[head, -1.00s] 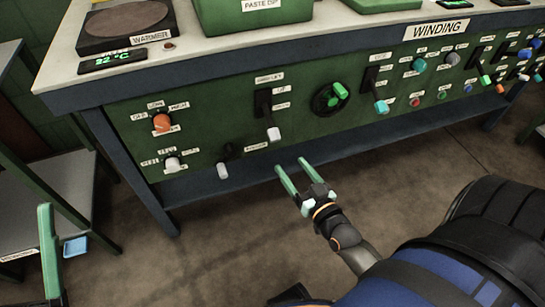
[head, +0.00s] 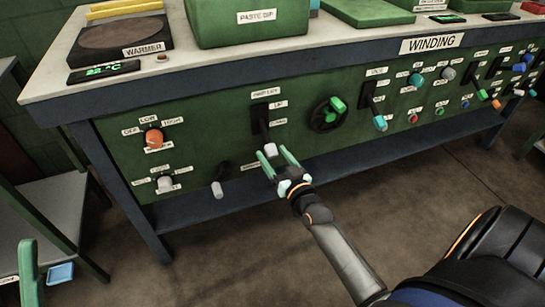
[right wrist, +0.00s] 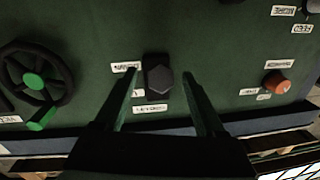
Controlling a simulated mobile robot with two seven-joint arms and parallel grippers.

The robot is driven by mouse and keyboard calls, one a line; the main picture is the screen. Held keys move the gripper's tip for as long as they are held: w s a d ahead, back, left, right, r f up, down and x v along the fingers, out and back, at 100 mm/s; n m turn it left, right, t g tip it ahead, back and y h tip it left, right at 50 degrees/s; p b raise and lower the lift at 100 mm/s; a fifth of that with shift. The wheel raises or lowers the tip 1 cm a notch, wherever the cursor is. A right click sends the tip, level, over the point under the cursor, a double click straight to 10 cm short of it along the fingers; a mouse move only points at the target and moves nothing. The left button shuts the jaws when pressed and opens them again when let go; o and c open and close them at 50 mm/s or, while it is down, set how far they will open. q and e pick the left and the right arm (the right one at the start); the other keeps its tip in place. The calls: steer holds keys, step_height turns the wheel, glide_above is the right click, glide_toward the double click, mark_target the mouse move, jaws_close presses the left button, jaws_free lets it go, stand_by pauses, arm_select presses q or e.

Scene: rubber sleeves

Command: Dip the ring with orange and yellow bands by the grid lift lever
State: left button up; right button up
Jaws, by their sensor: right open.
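The grid lift lever (head: 270,149) has a pale knob and a dark slot plate on the green panel front. Its knob points out and down. My right gripper (head: 275,155) is open, with its two green fingers either side of the knob. The right wrist view shows the lever knob (right wrist: 160,82) between the spread fingers, with a gap on both sides. The green paste dip box (head: 250,25) stands above on the bench top. I cannot make out the ring with orange and yellow bands.
A handwheel (head: 328,115) is right of the lever. An orange knob (head: 154,138), a white knob (head: 166,183) and another pale-tipped lever (head: 217,188) are left of it. A warmer (head: 125,37) sits on the bench. The floor in front is clear.

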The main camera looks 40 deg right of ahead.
steer(key=shift+w, duration=0.45)
jaws_close()
stand_by(0.4)
stand_by(0.8)
